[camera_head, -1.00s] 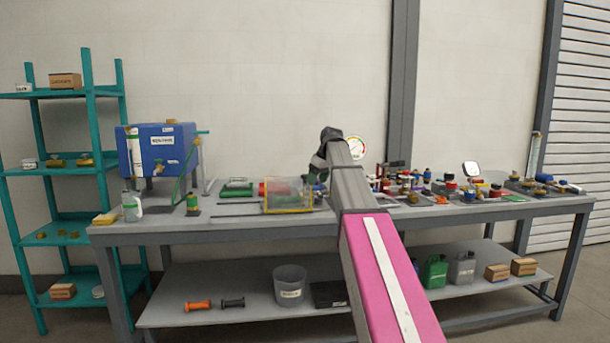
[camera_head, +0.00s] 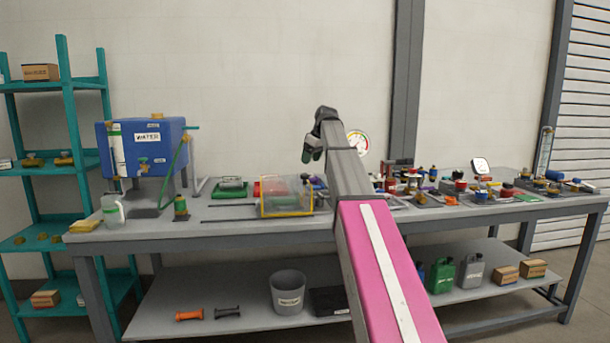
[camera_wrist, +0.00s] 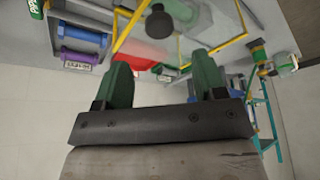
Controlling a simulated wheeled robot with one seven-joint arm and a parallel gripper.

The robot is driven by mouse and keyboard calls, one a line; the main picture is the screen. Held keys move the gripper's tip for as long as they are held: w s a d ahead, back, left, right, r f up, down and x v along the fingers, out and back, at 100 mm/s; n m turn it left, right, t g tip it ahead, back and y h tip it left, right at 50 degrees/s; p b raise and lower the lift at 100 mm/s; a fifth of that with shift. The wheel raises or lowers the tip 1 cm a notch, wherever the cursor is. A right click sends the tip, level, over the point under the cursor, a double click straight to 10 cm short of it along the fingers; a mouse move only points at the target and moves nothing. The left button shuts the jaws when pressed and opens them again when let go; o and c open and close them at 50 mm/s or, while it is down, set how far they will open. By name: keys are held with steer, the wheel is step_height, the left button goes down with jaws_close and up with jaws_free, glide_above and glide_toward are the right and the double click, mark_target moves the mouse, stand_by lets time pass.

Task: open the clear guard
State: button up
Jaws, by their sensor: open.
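The clear guard (camera_head: 287,214) is a see-through box with yellow edges on the bench, left of my arm. It looks closed over a red part (camera_head: 270,187), though I cannot tell this surely. In the wrist view its yellow frame (camera_wrist: 131,28) shows at the top, beyond my fingers, with the red part (camera_wrist: 146,52) behind it. My gripper (camera_head: 308,156) is above and slightly right of the guard, apart from it. In the wrist view my gripper (camera_wrist: 163,75) has its two green fingers spread, with nothing between them. A dark round knob (camera_wrist: 160,20) shows just beyond them.
A blue tank (camera_head: 148,150) stands on the left of the bench (camera_head: 240,232). A dial gauge (camera_head: 358,142) stands behind my arm. Several valves and fittings crowd the right side. A teal shelf (camera_head: 70,170) stands far left. The air above the guard is clear.

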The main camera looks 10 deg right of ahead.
mark_target(305, 175)
steer(key=x, duration=0.7)
steer(key=shift+w+a+f, duration=0.1)
steer(key=shift+f, duration=0.25)
